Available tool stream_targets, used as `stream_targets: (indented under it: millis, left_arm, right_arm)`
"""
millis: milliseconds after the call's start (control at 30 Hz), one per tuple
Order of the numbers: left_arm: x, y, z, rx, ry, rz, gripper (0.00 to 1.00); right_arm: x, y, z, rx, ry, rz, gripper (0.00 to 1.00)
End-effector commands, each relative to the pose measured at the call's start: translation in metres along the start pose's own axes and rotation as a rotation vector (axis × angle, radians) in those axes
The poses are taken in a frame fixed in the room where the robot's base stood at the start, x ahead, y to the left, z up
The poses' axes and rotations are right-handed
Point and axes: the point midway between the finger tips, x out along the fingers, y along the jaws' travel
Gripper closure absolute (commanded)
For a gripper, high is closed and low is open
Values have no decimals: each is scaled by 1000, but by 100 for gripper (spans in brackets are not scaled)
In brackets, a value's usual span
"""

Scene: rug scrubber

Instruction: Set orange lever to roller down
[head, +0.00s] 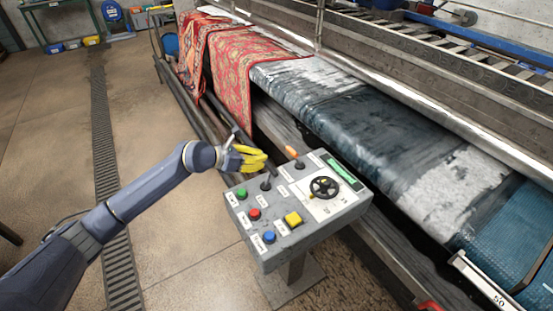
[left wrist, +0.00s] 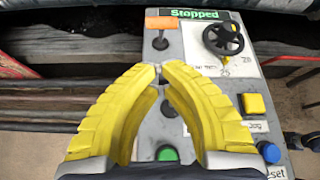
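The orange lever (head: 291,152) stands at the far edge of the grey control panel (head: 285,246), its knob leaning up and left in the head view. In the left wrist view the orange knob (left wrist: 160,23) is above and beyond my fingertips, apart from them. My left gripper (head: 263,159) has yellow fingers whose tips meet; it is shut and empty, just left of the orange lever and above the panel's edge. A black lever (head: 266,181) stands nearer; it shows partly between my fingers (left wrist: 168,107). My right gripper is not in view.
The panel carries green, red, blue and yellow buttons, a black handwheel (head: 324,187) and a green display (left wrist: 200,14) reading "Stopped". A red patterned rug (head: 235,75) lies over the machine behind. The floor at left is open.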

Motion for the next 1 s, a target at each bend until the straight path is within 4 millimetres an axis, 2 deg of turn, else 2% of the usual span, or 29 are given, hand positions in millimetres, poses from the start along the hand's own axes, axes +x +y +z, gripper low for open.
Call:
stream_targets:
  millis: [200,667,833,1000]
  left_arm:
    - [2,-10,9,120,5,8,100]
    - [5,-11,10,129,5,9,100]
    - [20,-11,10,128,5,9,100]
    - [47,-11,10,127,6,8,100]
  right_arm:
    - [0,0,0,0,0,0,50]
    - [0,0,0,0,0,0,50]
    - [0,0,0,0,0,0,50]
    - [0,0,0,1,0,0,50]
